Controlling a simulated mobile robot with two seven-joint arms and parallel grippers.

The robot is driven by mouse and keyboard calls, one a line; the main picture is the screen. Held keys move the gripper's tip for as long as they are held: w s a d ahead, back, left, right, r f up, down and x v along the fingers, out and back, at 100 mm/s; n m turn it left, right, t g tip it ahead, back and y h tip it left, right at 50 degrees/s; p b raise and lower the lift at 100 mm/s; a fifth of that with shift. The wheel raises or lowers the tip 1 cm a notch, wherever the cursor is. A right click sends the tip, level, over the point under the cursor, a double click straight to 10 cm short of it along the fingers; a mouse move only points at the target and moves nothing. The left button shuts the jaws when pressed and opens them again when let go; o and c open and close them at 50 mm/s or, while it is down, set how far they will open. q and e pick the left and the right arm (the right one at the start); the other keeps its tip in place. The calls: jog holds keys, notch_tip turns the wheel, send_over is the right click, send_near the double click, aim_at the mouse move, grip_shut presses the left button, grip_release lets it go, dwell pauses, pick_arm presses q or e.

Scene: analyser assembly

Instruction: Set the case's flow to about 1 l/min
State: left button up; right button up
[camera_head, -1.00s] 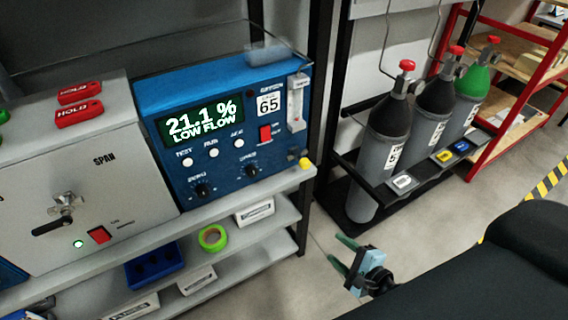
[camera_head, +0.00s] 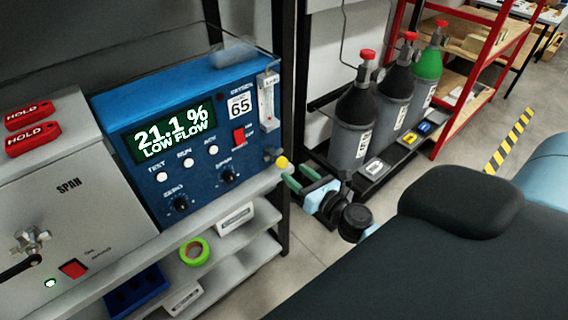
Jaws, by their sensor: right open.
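The blue analyser case (camera_head: 190,135) stands on the shelf, its display (camera_head: 175,132) reading "21.1 %" and "LOW FLOW". A clear upright flow tube (camera_head: 268,98) is on the right end of its front, with a small fitting (camera_head: 269,155) below it. The float level in the tube is too small to read. My left gripper is out of view.
A grey SPAN box (camera_head: 75,205) with red HOLD tags (camera_head: 32,134) stands left of the case. Gas cylinders (camera_head: 351,125) stand in a rack at the right. Green tape (camera_head: 195,251) lies on the lower shelf.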

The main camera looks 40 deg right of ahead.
aim_at(285, 164)
jog(key=w, duration=0.5)
jog(key=shift+w+a, duration=0.25)
jog(key=shift+w, duration=0.05)
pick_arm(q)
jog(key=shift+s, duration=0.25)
pick_arm(e)
jog(key=shift+c, duration=0.9)
jog(key=c, duration=0.8)
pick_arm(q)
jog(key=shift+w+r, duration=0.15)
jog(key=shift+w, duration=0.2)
